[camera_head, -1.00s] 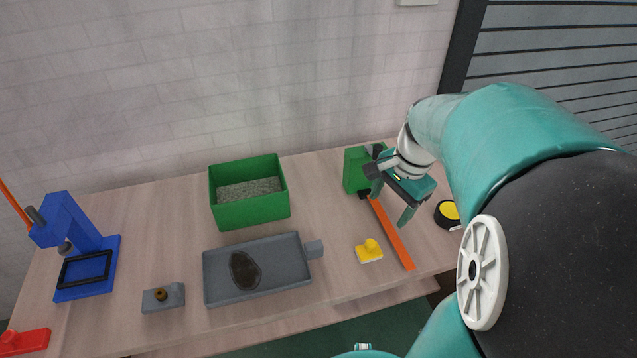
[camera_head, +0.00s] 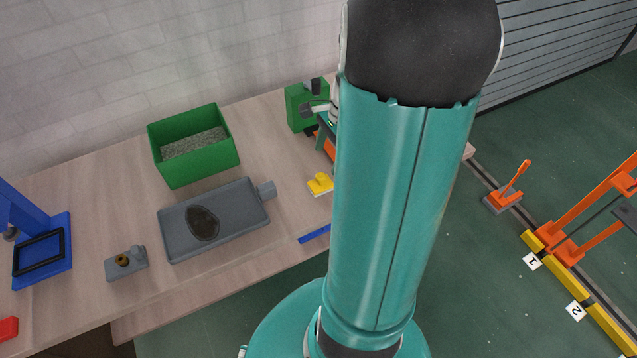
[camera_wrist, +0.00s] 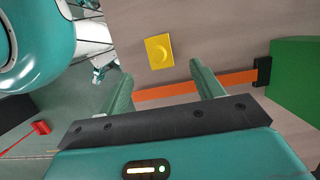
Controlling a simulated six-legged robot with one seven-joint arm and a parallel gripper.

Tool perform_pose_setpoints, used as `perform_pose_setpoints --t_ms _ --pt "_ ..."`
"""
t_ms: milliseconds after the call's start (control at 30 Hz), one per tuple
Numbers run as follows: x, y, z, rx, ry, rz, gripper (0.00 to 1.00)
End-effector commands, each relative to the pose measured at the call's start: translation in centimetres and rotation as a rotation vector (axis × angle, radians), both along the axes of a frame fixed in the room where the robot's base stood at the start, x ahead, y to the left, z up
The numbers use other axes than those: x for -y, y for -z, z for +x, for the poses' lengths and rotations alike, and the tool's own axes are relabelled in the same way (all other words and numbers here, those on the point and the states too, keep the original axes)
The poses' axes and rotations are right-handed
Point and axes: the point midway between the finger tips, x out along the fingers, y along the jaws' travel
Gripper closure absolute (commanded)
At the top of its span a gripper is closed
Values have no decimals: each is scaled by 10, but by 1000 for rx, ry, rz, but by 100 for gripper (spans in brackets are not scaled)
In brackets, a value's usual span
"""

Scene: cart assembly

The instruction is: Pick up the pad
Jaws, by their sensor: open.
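The pad (camera_head: 320,183) also shows in the wrist view (camera_wrist: 159,51). My gripper (camera_wrist: 160,72) is open and empty in the wrist view. Its two green fingers are apart, and the pad appears beyond their tips, not between them. In the head view my arm hides most of the gripper.
An orange bar (camera_wrist: 236,78) runs across behind the fingers to a green block (camera_wrist: 296,72). A grey tray (camera_head: 240,222), a green bin (camera_head: 190,172) and a small grey block (camera_head: 126,264) stand left of the pad. A blue strip (camera_head: 314,234) lies near the front edge.

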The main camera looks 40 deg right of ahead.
Motion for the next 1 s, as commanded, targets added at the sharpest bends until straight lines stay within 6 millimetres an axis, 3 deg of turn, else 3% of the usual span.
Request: perform_pose_setpoints --t_ms 133,367,667,967,1000 --pt "-7 27 1 -2 0 2 34" --pt "-14 45 3 0 -3 0 34" --pt "-28 84 6 0 -5 1 34" --pt "-29 89 7 2 -6 -2 34" --pt "-29 89 7 2 -6 -2 42"
